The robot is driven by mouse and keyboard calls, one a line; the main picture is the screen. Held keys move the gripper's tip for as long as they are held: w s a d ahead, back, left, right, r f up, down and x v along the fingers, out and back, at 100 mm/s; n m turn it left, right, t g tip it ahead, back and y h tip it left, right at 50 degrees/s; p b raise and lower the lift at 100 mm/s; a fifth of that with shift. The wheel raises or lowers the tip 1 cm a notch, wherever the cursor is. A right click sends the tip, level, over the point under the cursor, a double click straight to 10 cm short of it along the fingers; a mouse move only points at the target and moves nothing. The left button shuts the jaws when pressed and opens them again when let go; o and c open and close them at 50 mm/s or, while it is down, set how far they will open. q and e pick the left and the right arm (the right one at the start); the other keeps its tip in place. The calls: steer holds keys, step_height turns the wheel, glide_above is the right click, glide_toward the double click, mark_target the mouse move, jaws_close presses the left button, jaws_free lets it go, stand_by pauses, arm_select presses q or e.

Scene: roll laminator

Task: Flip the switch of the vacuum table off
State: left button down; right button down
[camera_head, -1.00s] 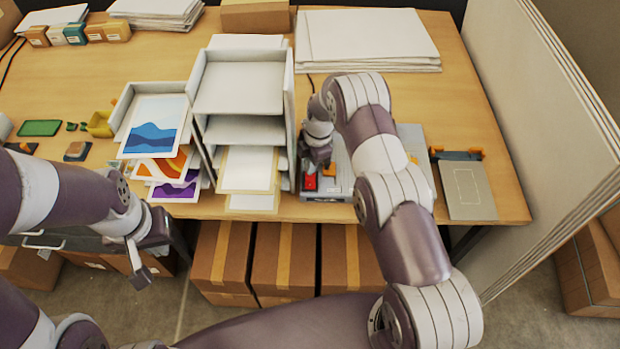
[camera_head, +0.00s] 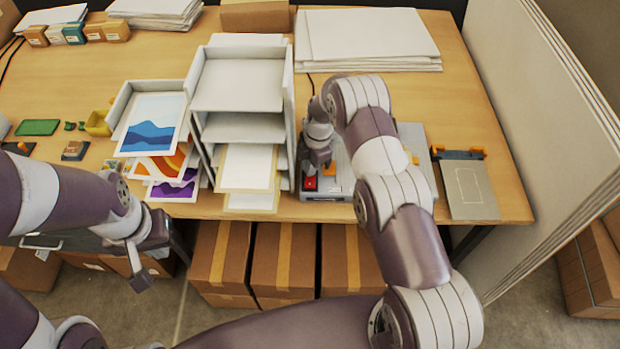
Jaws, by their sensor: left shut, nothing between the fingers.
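The vacuum table (camera_head: 336,162) is a grey flat box at the table's front edge, largely hidden behind my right arm. Its red switch (camera_head: 311,184) shows at the front left corner, with a small orange part (camera_head: 330,168) behind it. My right gripper (camera_head: 312,171) points down right at the switch and partly covers it; I cannot tell if it touches. Its fingers are too small and dark to judge. My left gripper (camera_head: 142,281) hangs shut and empty in front of the table at the left, far from the switch.
A white tray rack (camera_head: 289,120) with paper stands just left of the vacuum table. Colourful prints (camera_head: 152,136) lie in a tray further left. A grey board with an orange clip (camera_head: 468,190) lies at the right, near a pale partition (camera_head: 545,110). Cardboard boxes (camera_head: 285,262) stand below.

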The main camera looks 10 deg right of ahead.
step_height(320, 180, up, 7)
steer(key=p, duration=0.3)
stand_by(0.4)
steer(key=shift+s+f, duration=0.1)
steer(key=shift+f, duration=0.05)
stand_by(0.3)
